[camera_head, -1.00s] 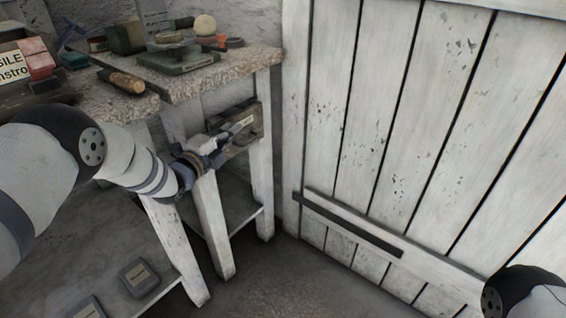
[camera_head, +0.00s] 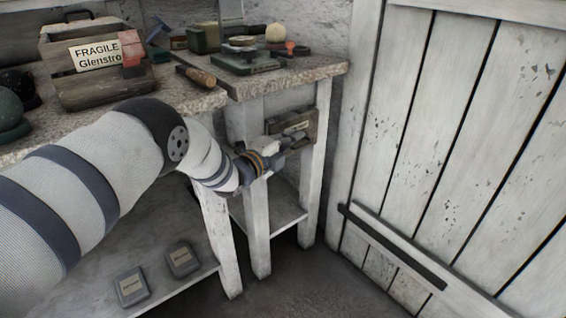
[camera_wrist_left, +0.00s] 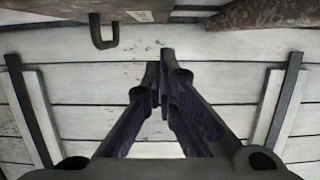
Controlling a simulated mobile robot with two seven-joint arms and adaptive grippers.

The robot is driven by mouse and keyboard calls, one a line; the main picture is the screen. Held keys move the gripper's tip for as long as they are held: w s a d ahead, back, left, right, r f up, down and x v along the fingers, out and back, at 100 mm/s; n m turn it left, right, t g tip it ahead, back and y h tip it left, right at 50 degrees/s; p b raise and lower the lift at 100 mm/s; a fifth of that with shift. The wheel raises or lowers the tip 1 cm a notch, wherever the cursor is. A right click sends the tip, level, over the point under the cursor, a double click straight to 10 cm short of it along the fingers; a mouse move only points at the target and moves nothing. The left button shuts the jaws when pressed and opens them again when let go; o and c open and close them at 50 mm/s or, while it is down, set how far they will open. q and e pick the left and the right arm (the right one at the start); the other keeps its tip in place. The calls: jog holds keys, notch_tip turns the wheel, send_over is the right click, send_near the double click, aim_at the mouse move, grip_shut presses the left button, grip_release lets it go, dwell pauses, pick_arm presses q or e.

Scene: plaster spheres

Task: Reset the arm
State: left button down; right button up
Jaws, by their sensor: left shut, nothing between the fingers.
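My left arm comes in from the left in the head view, across the front of the stone-topped bench. Its gripper (camera_head: 299,138) is beside the small table at the corner, in front of a wooden drawer or box under its top. In the left wrist view the dark fingers of my left gripper (camera_wrist_left: 160,75) come together at the tips, shut and empty. White planks lie beyond them. My right gripper is not in view.
A crate labelled FRAGILE (camera_head: 97,62) stands on the bench (camera_head: 160,96). The small table (camera_head: 290,72) holds a scale (camera_head: 245,62) and a plaster sphere (camera_head: 276,33). A white plank door (camera_head: 450,130) is at right. Two dark boxes lie on the lower shelf (camera_head: 205,262).

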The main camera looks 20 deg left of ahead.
pick_arm(q)
jog(key=d+p+v, duration=0.1)
jog(key=p+v, duration=0.2)
jog(key=v, duration=0.7)
jog(key=s+d+f+n+g+y+p, duration=0.15)
jog(key=s+f+n+g+p, duration=0.45)
jog(key=s, duration=0.8)
jog(key=s+f+n+g+y+p, duration=0.1)
jog(key=s+f+n+g+y, duration=0.4)
jog(key=s, duration=1)
jog(key=s+r+n+g+p, duration=0.1)
jog(key=s+n+g, duration=0.2)
jog(key=s, duration=0.7)
jog(key=s+d+r+n+g+h+p, duration=0.1)
jog(key=s+n+g+p, duration=0.1)
jog(key=s, duration=0.7)
jog(key=s+r+n+g+p, duration=0.1)
jog(key=s+n+g, duration=0.2)
jog(key=s, duration=0.7)
jog(key=n, duration=0.2)
jog(key=shift+s+d+n+g+p, duration=0.3)
jog(key=shift+n+g, duration=0.1)
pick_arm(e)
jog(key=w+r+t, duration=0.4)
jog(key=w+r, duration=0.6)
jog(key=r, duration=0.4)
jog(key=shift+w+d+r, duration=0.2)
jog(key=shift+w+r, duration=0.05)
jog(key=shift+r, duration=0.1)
